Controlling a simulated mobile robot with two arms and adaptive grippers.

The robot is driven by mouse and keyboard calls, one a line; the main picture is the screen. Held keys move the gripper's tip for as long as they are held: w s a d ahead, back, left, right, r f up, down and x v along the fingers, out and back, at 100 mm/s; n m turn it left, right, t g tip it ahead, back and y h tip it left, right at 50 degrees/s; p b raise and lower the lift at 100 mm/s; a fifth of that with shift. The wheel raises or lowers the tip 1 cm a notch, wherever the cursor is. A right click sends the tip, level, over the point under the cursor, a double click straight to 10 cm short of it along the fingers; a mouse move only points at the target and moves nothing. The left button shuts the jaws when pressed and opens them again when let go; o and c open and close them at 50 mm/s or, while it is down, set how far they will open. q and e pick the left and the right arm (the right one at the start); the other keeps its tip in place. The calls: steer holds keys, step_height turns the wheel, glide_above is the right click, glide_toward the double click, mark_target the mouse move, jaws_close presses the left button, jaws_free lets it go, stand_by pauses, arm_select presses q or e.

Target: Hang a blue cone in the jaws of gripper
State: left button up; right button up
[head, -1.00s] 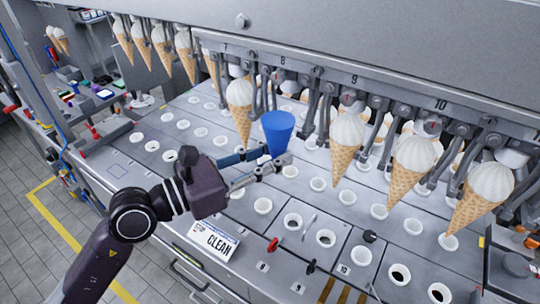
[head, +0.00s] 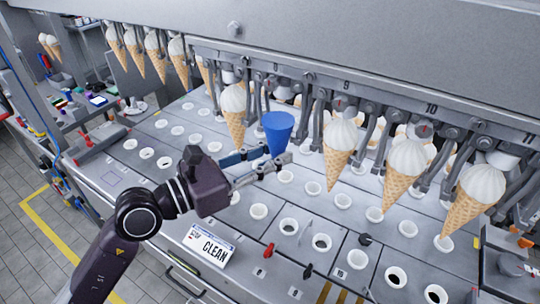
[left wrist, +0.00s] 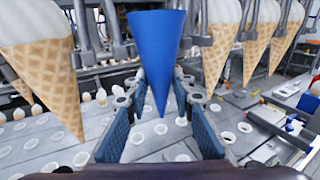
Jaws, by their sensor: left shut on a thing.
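A blue cone (head: 278,131) is held upright, point down, between the fingers of my left gripper (head: 281,160). In the left wrist view the blue cone (left wrist: 157,55) stands between the two blue-padded fingers, its wide end up. The machine's hanging jaws (head: 312,115) line the rail above. The cone is in front of the row, close to the jaws between the ice cream cone at number 8 and the one at number 9. I cannot tell whether it touches any jaw. My right gripper is not in view.
Ice cream cones hang on both sides, one to the left (head: 234,112) and one to the right (head: 341,147). Below is a grey deck (head: 215,165) with rows of white-rimmed holes. A "CLEAN" sign (head: 209,245) stands at the front edge.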

arm_select(q)
steer(key=shift+w+d, duration=0.55)
steer(key=shift+w, duration=0.25)
steer(key=shift+f+b, duration=0.4)
steer(key=shift+f, duration=0.2)
stand_by(1.3)
steer(key=o, duration=1)
steer(key=shift+o, duration=0.8)
steer(key=shift+o, duration=1)
